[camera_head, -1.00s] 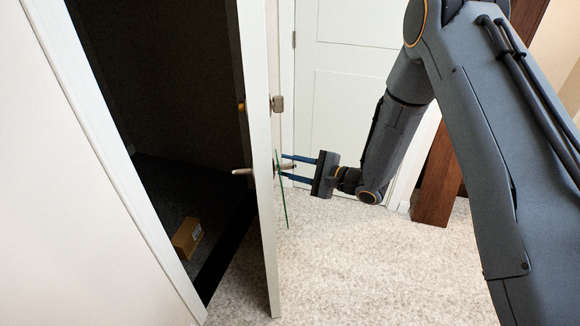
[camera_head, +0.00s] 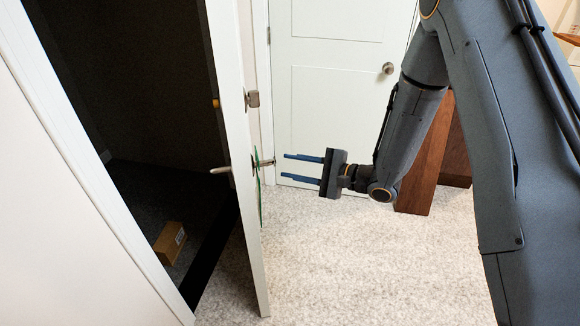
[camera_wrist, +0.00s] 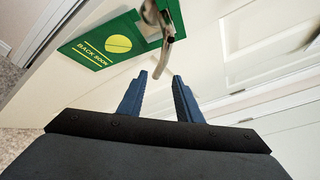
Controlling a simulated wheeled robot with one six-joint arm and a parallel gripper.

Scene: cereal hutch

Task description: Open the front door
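The front door (camera_head: 241,150) stands ajar, seen nearly edge-on in the head view, with a dark space behind it. Its inner lever handle (camera_head: 266,162) sticks out toward my gripper, and a second lever (camera_head: 220,170) shows on the other side. A deadbolt (camera_head: 252,98) sits above. My gripper (camera_head: 304,168) is open and empty, to the right of the handle and apart from it. In the wrist view the handle (camera_wrist: 169,33) lies beyond my fingertips (camera_wrist: 160,80). A green "BACK SOON" sign (camera_wrist: 104,45) hangs at the handle.
A brown box (camera_head: 170,241) lies on the dark floor beyond the doorway. A closed white door (camera_head: 330,85) stands behind my gripper. Brown wooden furniture (camera_head: 428,165) is to its right. The speckled floor (camera_head: 350,265) is clear in front.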

